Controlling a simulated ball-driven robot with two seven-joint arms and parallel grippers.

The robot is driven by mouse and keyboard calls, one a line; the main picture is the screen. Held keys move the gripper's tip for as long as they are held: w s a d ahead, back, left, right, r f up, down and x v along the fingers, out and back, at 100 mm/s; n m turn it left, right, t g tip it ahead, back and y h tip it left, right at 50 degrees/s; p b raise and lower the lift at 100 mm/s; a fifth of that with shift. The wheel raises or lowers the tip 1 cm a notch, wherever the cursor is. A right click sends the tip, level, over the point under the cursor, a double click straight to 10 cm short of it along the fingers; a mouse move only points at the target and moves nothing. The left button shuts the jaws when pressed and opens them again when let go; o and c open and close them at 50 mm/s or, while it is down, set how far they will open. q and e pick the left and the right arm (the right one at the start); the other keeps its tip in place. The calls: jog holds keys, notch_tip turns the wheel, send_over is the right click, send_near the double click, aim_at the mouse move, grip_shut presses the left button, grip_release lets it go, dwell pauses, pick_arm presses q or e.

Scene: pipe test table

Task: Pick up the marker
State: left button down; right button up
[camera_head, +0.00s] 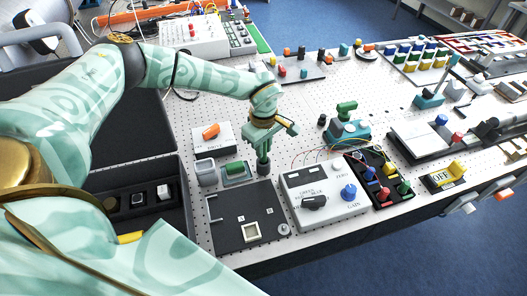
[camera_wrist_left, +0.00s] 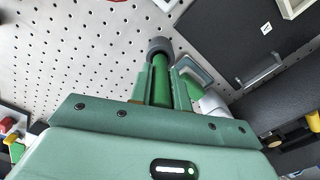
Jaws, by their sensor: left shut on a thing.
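My left gripper (camera_head: 264,150) points down over the white perforated table, just behind the black panel. It is shut on the marker, a green rod with a dark grey end. In the left wrist view the marker (camera_wrist_left: 160,78) sticks out between the fingers of the left gripper (camera_wrist_left: 161,90), its grey end pointing away from the wrist. In the head view the fingers cover most of the marker, and its grey end (camera_head: 263,168) shows at the bottom. I cannot tell whether that end touches the table. My right gripper is not in view.
A small green-topped tray (camera_head: 236,171) stands close left of the gripper. The black panel (camera_head: 228,222) lies in front, and a white box with knobs (camera_head: 325,212) stands to the right. A green-handled blue device (camera_head: 346,121) is behind right.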

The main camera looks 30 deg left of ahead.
pick_arm(q)
jog(key=s+a+r+p, duration=0.1)
jog(key=s+a+r, duration=0.1)
jog(key=s+r, duration=0.8)
jog(key=s, duration=0.3)
jog(key=shift+s+a, duration=0.25)
jog(key=shift+s, duration=0.15)
jog(key=c, duration=1.9)
grip_release()
jog(key=shift+r, duration=0.1)
grip_shut()
